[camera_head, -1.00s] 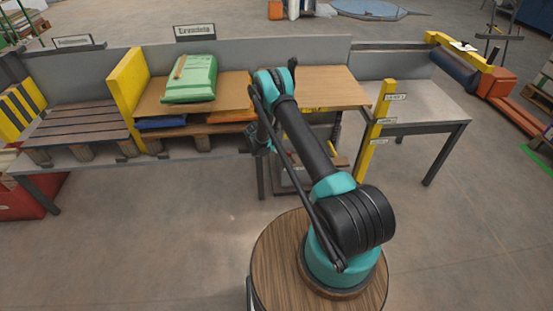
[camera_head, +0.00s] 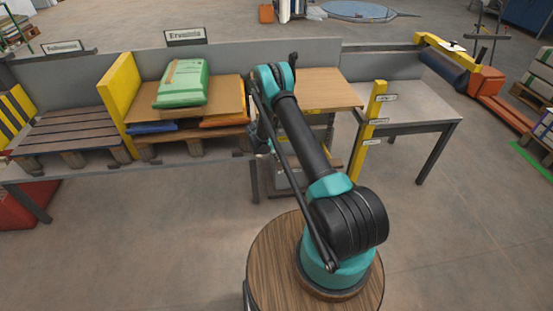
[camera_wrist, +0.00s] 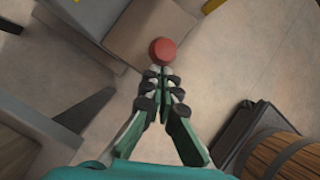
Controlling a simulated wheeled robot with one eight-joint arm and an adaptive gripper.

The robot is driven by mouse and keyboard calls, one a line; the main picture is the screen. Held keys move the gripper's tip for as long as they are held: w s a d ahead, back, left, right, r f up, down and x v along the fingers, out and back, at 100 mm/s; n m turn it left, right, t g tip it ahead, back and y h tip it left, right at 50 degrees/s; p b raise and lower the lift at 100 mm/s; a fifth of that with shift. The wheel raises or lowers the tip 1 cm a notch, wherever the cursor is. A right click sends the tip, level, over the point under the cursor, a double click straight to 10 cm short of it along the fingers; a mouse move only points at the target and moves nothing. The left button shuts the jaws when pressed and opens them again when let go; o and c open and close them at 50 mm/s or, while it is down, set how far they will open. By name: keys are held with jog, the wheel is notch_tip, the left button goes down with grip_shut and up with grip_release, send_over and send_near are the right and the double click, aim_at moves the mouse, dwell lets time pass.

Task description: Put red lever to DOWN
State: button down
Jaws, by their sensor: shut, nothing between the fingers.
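A red round knob (camera_wrist: 162,51), likely the end of the red lever, shows in the wrist view just beyond my fingertips. Its shaft is hidden, so I cannot tell which way the lever is set. My gripper (camera_wrist: 160,73) is shut and empty, with its fingertips at the knob's near edge. I cannot tell whether they touch it. In the head view my own arm hides the lever, and the gripper cannot be made out clearly there.
A yellow post with small labels (camera_head: 370,128) stands right of my arm, before a grey table (camera_head: 420,105). A green sack (camera_head: 183,84) lies on a board at left. A yellow divider (camera_head: 122,92) stands beside it. Floor in front is clear.

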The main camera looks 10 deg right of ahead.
jog(key=shift+d+r+y, duration=0.1)
jog(key=shift+d+y, duration=0.05)
jog(key=shift+y, duration=0.15)
jog(key=shift+d+r+y, duration=0.15)
jog(key=shift+d+y, duration=0.05)
jog(key=shift+y, duration=0.2)
jog(key=shift+d+r, duration=0.35)
jog(key=shift+d, duration=0.25)
jog(key=d+y, duration=0.5)
jog(key=d, duration=0.2)
jog(key=shift+r+y, duration=0.4)
jog(key=shift+r, duration=0.05)
jog(key=shift+d, duration=0.2)
